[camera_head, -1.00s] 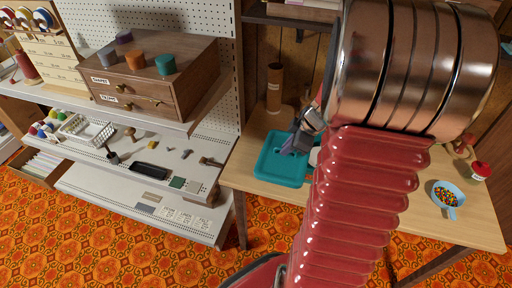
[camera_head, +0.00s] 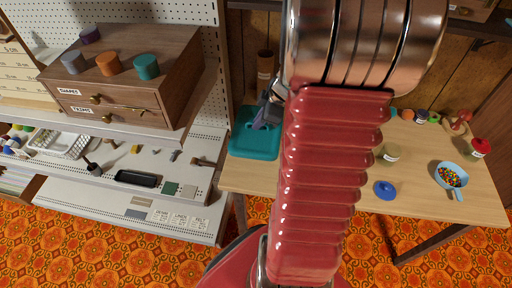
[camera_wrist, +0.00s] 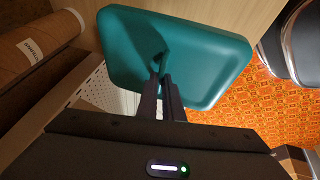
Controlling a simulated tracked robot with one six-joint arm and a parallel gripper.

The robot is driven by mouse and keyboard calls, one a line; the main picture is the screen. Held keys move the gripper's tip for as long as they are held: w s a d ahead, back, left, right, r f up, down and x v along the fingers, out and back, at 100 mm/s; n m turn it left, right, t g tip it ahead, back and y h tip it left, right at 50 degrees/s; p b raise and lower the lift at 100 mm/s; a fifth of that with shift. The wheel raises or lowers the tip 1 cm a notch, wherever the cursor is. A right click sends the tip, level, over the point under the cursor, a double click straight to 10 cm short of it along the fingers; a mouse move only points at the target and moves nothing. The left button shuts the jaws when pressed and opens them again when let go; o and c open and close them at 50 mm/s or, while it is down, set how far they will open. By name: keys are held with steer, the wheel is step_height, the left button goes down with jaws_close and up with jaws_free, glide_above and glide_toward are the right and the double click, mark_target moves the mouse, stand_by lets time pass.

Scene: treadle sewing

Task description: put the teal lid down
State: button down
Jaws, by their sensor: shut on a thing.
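The teal lid (camera_head: 253,146) is a wide, shallow square piece at the left end of the wooden table. It fills the upper middle of the wrist view (camera_wrist: 215,65), where a raised teal handle stands up from its centre. My gripper (camera_head: 268,112) is shut on that handle, and the dark fingers (camera_wrist: 164,80) meet at it. The lid's right side lies over orange floor in the wrist view. I cannot tell whether its underside touches the table. My arm hides part of the table right of the lid.
A cardboard tube (camera_head: 265,68) stands behind the lid. A tan-topped jar (camera_head: 390,152), a blue lid (camera_head: 385,190) and a blue bowl of coloured beads (camera_head: 451,176) sit on the table (camera_head: 425,205) right of my arm. A shelf unit with a drawer cabinet (camera_head: 125,82) stands left.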

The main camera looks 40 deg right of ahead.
mark_target(263, 131)
steer(key=shift+d, duration=0.1)
steer(key=shift+s+f, duration=0.1)
steer(key=shift+f, duration=3.05)
steer(key=shift+f, duration=1.85)
steer(key=c, duration=1.9)
jaws_free()
